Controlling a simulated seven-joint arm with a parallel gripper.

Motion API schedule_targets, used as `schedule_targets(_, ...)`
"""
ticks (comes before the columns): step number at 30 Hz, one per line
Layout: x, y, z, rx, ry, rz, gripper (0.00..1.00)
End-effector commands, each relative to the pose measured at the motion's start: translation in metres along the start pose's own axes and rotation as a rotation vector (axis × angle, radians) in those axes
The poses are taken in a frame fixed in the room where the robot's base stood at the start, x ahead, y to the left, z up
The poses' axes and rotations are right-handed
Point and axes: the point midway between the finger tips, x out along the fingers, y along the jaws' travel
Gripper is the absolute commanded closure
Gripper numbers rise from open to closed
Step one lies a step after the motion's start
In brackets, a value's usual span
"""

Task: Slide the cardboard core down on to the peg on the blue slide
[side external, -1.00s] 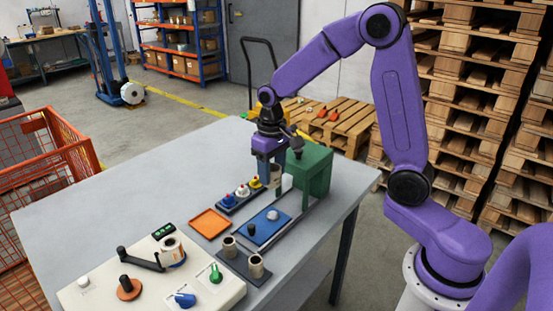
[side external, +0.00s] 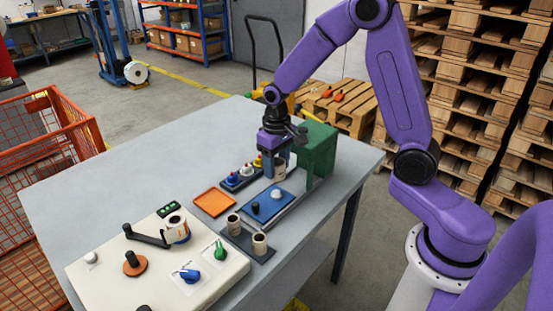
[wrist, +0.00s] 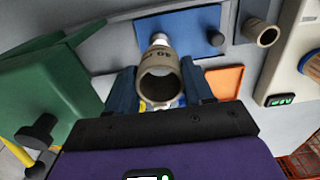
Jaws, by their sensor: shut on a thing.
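The cardboard core (side external: 279,170) is a tan tube, held upright between the blue fingers of my gripper (side external: 277,163). In the wrist view my gripper (wrist: 160,88) is shut on the core (wrist: 160,80), whose open end faces the camera. The blue slide (side external: 285,206) lies on the table, nearer the side camera than the held core. In the wrist view the white post (wrist: 160,39) shows just past the core's edge, partly hidden; the dark one (wrist: 218,40) stands apart on the slide (wrist: 190,25).
A green housing (side external: 319,146) stands close beside my gripper. A row of coloured buttons (side external: 243,175), an orange tray (side external: 214,203) and a dark holder with two more cores (side external: 260,243) are near the slide. The cream machine (side external: 120,270) fills the table's front.

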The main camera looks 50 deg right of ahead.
Motion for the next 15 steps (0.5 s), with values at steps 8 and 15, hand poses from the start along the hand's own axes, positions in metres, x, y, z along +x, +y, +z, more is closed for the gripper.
schedule_targets(8,0.015,0.000,0.000,0.000,-0.001,0.000,0.63)
schedule_targets(15,0.027,0.000,0.000,0.000,-0.002,0.000,0.63)
